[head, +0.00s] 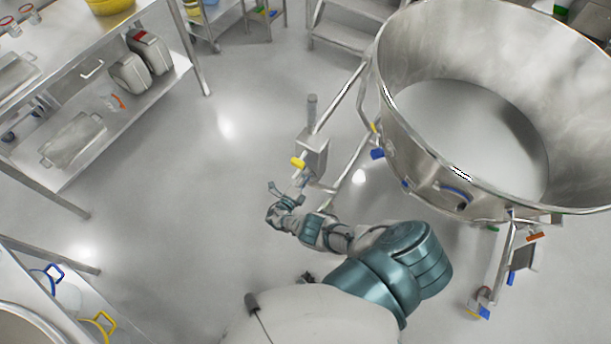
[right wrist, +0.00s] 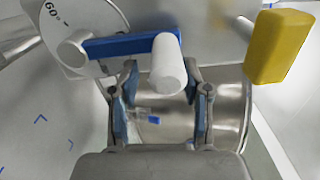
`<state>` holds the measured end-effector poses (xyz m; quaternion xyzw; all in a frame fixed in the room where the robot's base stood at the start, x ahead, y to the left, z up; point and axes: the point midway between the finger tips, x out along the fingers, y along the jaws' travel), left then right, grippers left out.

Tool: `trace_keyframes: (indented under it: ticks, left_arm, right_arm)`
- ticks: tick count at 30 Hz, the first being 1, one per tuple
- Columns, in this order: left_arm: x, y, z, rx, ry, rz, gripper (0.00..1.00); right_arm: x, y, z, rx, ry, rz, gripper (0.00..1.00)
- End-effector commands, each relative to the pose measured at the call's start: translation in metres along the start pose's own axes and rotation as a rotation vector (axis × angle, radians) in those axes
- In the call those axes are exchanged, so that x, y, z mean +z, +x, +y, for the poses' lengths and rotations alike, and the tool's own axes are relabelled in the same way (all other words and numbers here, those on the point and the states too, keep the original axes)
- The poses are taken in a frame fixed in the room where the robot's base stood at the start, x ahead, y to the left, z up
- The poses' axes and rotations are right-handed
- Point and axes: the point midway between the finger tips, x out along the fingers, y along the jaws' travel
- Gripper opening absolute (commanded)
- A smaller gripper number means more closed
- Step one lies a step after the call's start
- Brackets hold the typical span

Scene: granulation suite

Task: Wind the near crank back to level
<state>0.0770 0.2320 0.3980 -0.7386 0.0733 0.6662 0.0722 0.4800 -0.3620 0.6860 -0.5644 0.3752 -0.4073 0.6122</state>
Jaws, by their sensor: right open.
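The near crank has a blue arm (right wrist: 125,45) and a white handle (right wrist: 169,65) in the right wrist view. Its hub sits on a pale dial plate with a "60°" mark, and the arm runs nearly sideways in that picture. My right gripper (right wrist: 161,85) is open, a finger on each side of the handle's lower end; I cannot tell whether either touches. In the head view my right gripper (head: 279,197) is just below the steel gearbox (head: 313,152) on the tilting bowl's frame. The crank is too small to make out there. My left gripper is not in view.
A yellow knob (head: 298,163) sticks out beside the gearbox, close right of the fingers in the right wrist view (right wrist: 279,45). The large steel bowl (head: 385,120) fills the upper right. A steel shelf table (head: 150,85) stands at upper left. The floor between is clear.

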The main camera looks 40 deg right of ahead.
Motion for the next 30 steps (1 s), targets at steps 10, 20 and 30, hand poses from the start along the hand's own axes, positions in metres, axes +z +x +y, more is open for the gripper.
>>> trace_keyframes:
  ticks: [10,20,30]
  left_arm:
    - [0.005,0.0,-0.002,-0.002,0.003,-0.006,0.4]
    - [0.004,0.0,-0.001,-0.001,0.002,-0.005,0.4]
    - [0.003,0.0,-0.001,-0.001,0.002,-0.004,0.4]
  right_arm:
    - [-0.001,-0.012,0.001,0.0,-0.001,0.001,0.48]
    - [0.001,-0.083,0.001,0.001,-0.002,0.0,0.48]
    - [0.001,-0.12,0.001,-0.001,0.0,0.0,0.48]
